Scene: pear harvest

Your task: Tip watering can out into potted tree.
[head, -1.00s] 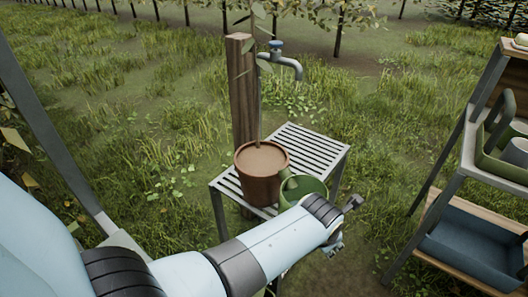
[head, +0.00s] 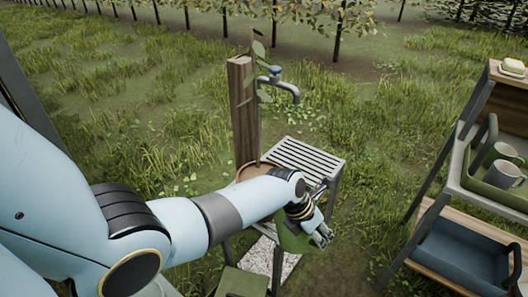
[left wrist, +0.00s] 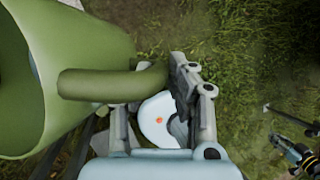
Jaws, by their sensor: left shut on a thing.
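My left gripper (head: 322,232) is shut on the handle of the green watering can (head: 293,240). The can is mostly hidden behind my wrist, by the near right part of the slatted table. Its tilt is hard to tell. In the left wrist view, the can's body (left wrist: 40,70) fills the left side and its handle (left wrist: 115,83) runs into the jaws (left wrist: 190,95). The brown pot (head: 250,172) shows only its rim and soil behind my forearm; leaves (head: 258,50) rise above it. A dark ringed part (left wrist: 295,155), likely my right gripper, is too small to read.
The slatted table (head: 305,158) has a bare rear part. A tap (head: 285,82) on a wooden post (head: 243,105) stands behind the pot. A shelf rack (head: 465,150) at right holds cups and a blue bin (head: 465,250). A green box (head: 240,283) is below.

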